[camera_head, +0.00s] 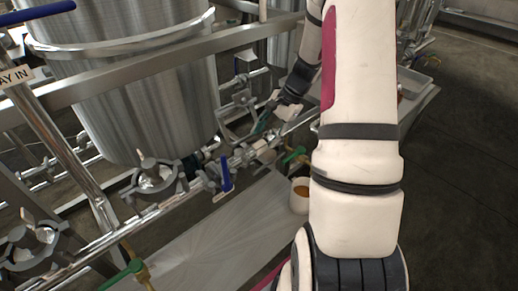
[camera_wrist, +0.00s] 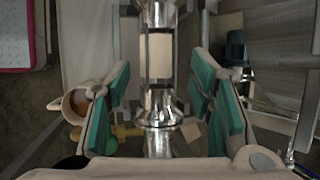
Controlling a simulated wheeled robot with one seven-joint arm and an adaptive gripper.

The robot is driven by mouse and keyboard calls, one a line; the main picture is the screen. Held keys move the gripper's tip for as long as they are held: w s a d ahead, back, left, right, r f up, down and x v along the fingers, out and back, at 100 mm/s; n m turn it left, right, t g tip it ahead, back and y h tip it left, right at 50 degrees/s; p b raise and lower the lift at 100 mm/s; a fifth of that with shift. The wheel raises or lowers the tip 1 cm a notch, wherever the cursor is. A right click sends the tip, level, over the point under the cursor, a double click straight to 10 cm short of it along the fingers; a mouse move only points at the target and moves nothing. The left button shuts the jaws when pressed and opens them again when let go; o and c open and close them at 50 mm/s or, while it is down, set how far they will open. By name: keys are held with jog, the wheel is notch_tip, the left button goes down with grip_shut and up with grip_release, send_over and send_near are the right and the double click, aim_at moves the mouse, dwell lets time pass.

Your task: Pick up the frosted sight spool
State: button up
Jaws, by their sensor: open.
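The frosted sight spool (camera_wrist: 159,56) shows in the wrist view as a pale, matte section between shiny metal ends, in line with steel pipework. My gripper (camera_wrist: 160,82) is open, with one teal-padded finger on each side of the spool's line. Gaps show between both pads and the metal, and nothing is held. In the head view my gripper (camera_head: 264,122) is small and partly hidden by my arm, over the pipe run beside the large tank. A pale fitting (camera_head: 262,147) just below it appears to be the spool.
A white mug of brown liquid (camera_head: 299,195) stands on the tray near the pipe; it also shows in the wrist view (camera_wrist: 77,103). A blue valve handle (camera_head: 226,174) and a green one (camera_head: 296,155) stick out nearby. The steel tank (camera_head: 150,90) and frame rail (camera_head: 180,66) crowd the left.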

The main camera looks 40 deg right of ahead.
aim_at(263, 142)
jog(key=b+x, duration=0.1)
jog(key=x, duration=0.4)
jog(key=shift+s+f, duration=0.1)
jog(key=shift+f, duration=0.25)
jog(key=shift+r, duration=0.1)
grip_shut()
